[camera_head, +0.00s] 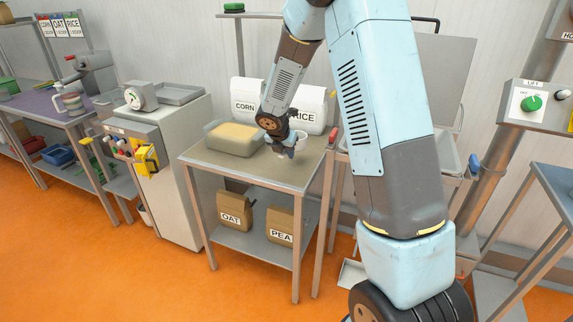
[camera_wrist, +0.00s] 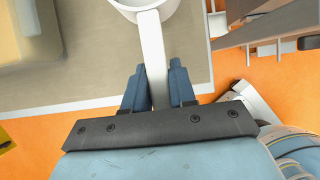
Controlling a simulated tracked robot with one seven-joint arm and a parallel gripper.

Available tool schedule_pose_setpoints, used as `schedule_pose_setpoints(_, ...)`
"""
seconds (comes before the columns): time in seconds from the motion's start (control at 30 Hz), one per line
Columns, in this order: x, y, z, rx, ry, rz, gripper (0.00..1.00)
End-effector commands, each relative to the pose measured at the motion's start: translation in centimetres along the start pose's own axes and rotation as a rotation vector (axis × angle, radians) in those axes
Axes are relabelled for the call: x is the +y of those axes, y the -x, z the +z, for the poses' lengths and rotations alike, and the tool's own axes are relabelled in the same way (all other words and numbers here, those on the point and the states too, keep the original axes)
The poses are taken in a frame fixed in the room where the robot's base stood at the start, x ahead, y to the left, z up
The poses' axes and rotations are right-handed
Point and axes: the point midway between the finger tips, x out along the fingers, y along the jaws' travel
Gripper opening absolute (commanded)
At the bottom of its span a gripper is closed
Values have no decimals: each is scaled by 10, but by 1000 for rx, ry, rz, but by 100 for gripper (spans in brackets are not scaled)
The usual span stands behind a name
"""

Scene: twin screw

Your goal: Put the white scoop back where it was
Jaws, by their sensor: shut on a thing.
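The white scoop (camera_wrist: 153,45) is in the wrist view, its handle running between my two blue fingers and its round cup at the top edge, partly cut off. My gripper (camera_wrist: 158,88) is shut on the handle. In the head view my gripper (camera_head: 287,151) is over the right part of a small table (camera_head: 270,176). The scoop's cup (camera_head: 301,141) shows just behind and to the right of it. I cannot tell whether the cup touches the tabletop.
A tub (camera_head: 230,145) of yellow grain stands left of my gripper. White CORN (camera_head: 246,97) and RICE (camera_head: 308,108) bags stand behind. Brown OAT (camera_head: 235,210) and PEA (camera_head: 280,228) bags are on the lower shelf. A grey cabinet (camera_head: 180,150) stands to the left.

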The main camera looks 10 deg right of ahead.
Motion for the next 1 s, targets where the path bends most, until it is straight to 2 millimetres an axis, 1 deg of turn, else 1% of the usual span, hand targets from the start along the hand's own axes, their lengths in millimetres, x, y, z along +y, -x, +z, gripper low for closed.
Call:
schedule_pose_setpoints(0.03,3,-10,0,2,1,-1,0)
schedule_pose_setpoints(0.1,8,-22,2,2,1,0,0)
schedule_pose_setpoints(0.2,12,-36,4,0,2,-1,0)
schedule_pose_setpoints(0.3,15,-45,5,1,1,1,0)
schedule_pose_setpoints(0.57,19,-58,7,1,0,1,0)
schedule_pose_setpoints(0.7,20,-75,-2,1,4,0,0)
schedule_pose_setpoints(0.8,20,-84,-6,0,3,0,0)
schedule_pose_setpoints(1.0,19,-85,-6,0,0,1,0)
